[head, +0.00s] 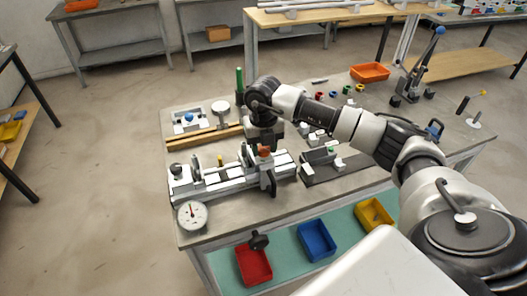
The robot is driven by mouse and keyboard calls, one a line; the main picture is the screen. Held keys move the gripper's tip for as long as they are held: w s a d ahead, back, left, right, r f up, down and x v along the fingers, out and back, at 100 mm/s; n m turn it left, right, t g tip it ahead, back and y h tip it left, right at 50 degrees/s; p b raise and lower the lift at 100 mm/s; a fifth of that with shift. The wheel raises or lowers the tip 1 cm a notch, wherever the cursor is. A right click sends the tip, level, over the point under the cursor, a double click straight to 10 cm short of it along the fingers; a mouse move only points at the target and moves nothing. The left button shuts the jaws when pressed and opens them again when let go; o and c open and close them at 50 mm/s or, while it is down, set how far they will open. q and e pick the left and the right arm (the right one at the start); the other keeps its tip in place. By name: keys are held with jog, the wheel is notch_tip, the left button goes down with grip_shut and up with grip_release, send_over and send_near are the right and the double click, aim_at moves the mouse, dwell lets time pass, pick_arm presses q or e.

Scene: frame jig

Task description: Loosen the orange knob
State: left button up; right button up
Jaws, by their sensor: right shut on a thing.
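The orange knob (264,151) sits on top of a dark upright clamp part at the right side of the white frame jig (205,183) on the workbench. My right arm reaches in from the right and bends down at the wrist. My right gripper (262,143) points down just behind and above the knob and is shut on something. The knob is the thing closest to its fingertips, but the fingers are small and dark, so the exact contact is hard to see. My left gripper is not in view.
A dial gauge (192,215) lies at the bench's front left. A green post (239,80) stands close to my right wrist. Red (254,264), blue (317,241) and yellow (375,214) bins sit on the lower shelf. A lever tool (421,66) stands at the back right.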

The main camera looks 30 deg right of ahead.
jog(key=n+b, duration=0.3)
jog(key=n, duration=0.2)
jog(key=shift+f, duration=0.1)
jog(key=shift+n+b, duration=0.9)
jog(key=shift+n, duration=0.9)
jog(key=shift+r+n, duration=0.2)
jog(key=shift+n, duration=0.1)
jog(key=o, duration=0.9)
notch_tip(320, 180, up, 11)
jog(key=shift+f+b, duration=0.15)
jog(key=shift+b, duration=0.6)
